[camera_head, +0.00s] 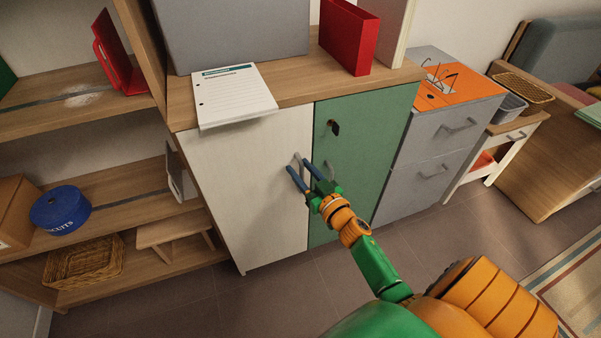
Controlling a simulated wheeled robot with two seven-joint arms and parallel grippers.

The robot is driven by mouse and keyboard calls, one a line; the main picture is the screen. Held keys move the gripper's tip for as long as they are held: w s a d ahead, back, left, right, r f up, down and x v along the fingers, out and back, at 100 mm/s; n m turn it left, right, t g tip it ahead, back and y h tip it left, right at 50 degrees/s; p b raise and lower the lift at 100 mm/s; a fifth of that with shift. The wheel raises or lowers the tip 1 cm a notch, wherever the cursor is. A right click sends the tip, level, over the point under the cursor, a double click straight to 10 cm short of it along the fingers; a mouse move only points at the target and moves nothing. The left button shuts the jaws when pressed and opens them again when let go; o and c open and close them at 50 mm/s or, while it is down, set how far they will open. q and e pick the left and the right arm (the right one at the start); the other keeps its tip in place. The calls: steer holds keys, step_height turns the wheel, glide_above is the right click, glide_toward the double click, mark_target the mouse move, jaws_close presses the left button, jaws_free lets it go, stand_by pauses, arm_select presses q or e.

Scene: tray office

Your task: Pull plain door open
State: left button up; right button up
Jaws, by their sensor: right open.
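The plain door (245,190) is the pale, off-white cabinet door left of the green door (350,165). It looks shut or nearly so. Its small grey handle (297,160) is near its right edge. My right gripper (302,171) is open, with its blue fingers at the handle. I cannot tell whether the fingers touch the handle or lie around it. My left gripper is not in view.
A paper sheet (234,93) overhangs the cabinet top above the plain door. Open shelves (120,195) stand left, with a blue tin (60,207) and a basket (85,262). Grey drawers (436,150) stand right. Floor in front is clear.

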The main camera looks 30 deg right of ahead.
jaws_close()
stand_by(1.4)
